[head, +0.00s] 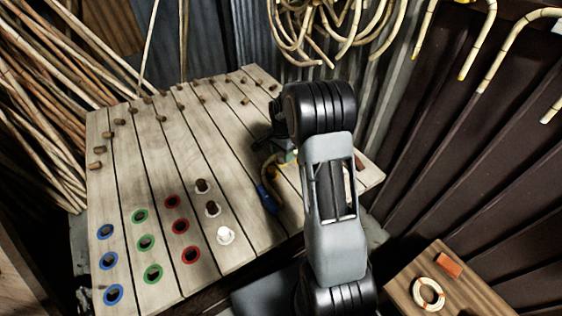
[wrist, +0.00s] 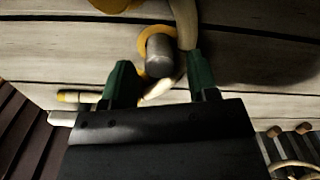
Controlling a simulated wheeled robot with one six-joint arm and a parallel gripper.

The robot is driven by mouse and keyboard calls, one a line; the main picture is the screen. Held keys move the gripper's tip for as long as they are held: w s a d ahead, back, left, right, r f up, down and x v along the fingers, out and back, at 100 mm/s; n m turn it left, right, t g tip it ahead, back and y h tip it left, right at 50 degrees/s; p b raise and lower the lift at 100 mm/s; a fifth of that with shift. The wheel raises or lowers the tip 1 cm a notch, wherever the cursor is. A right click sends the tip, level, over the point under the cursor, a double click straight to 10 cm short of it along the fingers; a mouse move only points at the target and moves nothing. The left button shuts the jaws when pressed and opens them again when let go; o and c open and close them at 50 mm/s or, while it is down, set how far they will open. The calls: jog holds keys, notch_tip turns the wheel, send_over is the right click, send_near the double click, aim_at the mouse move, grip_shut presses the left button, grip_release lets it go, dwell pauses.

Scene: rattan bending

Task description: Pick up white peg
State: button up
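In the head view a white peg (head: 225,235) stands at the front of the plank table (head: 150,170), at the near end of a row with two brown pegs (head: 213,209) in pale rings. My gripper is mostly hidden behind my arm there, over the table's right part, away from the white peg. In the wrist view my gripper (wrist: 160,66) has its two green fingers spread apart. A grey, round-topped peg (wrist: 160,56) in a yellow ring shows between them, with gaps on both sides. I cannot tell its true colour in this shadow.
A pale rattan piece (wrist: 184,22) passes close to the right finger. A blue-ended item (head: 268,198) lies left of my arm. Blue (head: 108,261), green (head: 145,244) and red (head: 181,228) rings mark holes. A small side table (head: 450,295) stands lower right.

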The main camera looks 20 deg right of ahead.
aim_at(282, 155)
jog(key=c, duration=0.8)
jog(key=shift+c, duration=0.2)
jog(key=shift+r, duration=0.1)
jog(key=shift+r, duration=0.5)
notch_tip(282, 155, up, 2)
jog(key=shift+s+r, duration=0.1)
jog(key=shift+r, duration=0.1)
jog(key=s+a+r+b, duration=0.1)
jog(key=s+a+r, duration=0.1)
jog(key=s+r, duration=0.7)
jog(key=s, duration=0.4)
jog(key=shift+s+a+r, duration=0.25)
jog(key=shift+s+a, duration=0.05)
jog(key=shift+a, duration=0.1)
